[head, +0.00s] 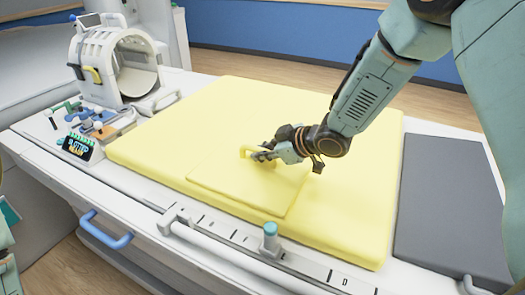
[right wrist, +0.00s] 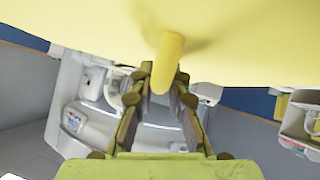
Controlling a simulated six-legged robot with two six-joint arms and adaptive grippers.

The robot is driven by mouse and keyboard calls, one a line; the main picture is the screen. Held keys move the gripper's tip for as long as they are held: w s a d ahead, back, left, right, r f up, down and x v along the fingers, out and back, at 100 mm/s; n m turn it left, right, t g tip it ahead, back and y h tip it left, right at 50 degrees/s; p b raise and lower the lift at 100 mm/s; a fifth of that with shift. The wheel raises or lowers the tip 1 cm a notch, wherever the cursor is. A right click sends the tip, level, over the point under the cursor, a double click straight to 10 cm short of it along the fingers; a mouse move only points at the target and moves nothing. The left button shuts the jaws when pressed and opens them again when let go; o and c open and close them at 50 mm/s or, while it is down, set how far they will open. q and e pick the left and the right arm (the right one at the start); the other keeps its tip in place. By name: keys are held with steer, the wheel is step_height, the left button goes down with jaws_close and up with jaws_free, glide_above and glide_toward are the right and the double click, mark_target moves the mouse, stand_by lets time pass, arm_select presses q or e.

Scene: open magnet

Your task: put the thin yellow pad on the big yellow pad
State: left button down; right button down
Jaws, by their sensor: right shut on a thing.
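The big yellow pad (head: 180,128) lies flat on the white table bed. The thin yellow pad (head: 240,188) is flat over its front middle part, near the front edge. I cannot tell if a small gap is left between them. My right gripper (head: 264,153) is at the thin pad's far side, shut on its yellow handle (head: 246,151). In the right wrist view the handle (right wrist: 170,48) comes out of a yellow surface and sits between the fingers of my right gripper (right wrist: 163,80). My left gripper is not in view.
A white ring-shaped coil (head: 125,65) stands at the back left of the bed. Several small coloured things and a dark sign (head: 78,146) are in front of it. A grey pad (head: 450,205) lies at the right. A blue-topped post (head: 270,240) stands at the front rail.

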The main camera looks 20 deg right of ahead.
steer(key=c, duration=1.5)
jaws_free()
steer(key=shift+w+d+f, duration=0.1)
steer(key=shift+o, duration=0.9)
steer(key=shift+r, duration=0.35)
steer(key=p+v, duration=0.3)
steer(key=v, duration=0.9)
steer(key=shift+p, duration=0.35)
steer(key=shift+f, duration=0.1)
